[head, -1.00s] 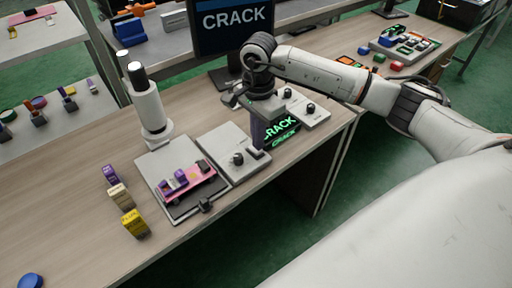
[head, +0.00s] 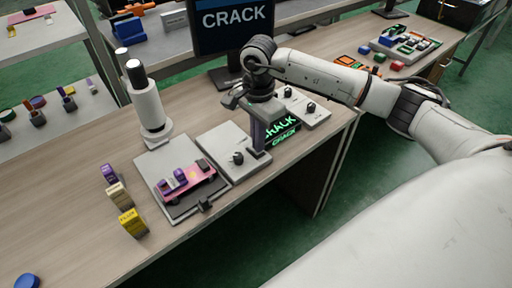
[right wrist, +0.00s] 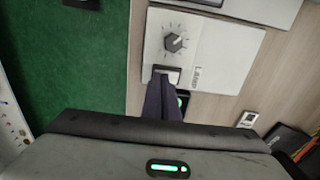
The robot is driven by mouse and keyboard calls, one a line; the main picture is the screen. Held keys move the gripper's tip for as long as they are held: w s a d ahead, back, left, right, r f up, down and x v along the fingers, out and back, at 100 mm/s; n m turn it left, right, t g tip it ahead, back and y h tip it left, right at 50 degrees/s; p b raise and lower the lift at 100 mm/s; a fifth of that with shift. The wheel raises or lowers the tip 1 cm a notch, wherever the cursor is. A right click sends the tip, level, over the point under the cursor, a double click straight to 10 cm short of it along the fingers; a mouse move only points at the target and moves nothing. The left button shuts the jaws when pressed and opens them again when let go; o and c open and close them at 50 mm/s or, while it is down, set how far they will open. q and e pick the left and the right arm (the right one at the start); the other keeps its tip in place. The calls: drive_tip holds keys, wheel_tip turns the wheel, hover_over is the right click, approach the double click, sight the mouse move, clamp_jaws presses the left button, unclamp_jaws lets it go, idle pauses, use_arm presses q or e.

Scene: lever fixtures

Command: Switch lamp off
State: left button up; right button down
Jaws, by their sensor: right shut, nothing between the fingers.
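The lamp control box (head: 228,141) is a light grey plate with a round dark knob (head: 238,158) on the table. It also shows in the right wrist view (right wrist: 220,55), with a dial knob (right wrist: 174,42), a label that seems to read LAMP, and a rocker switch (right wrist: 167,74). My right gripper (head: 258,152) is shut and empty, pointing down at the box's right edge. In the right wrist view its fingertips (right wrist: 161,82) are at the rocker and partly cover it. I cannot tell if they touch it. My left gripper is not in view.
Another knobbed box (head: 307,109) lies right of my gripper. Small yellow, beige and purple blocks stand at left. A screen (head: 233,25) reads CRACK.

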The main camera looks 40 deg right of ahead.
drive_tip(key=shift+f, duration=0.35)
drive_tip(key=shift+r+p, duration=2.05)
drive_tip(key=shift+r, duration=1.55)
drive_tip(key=shift+a+f, duration=0.1)
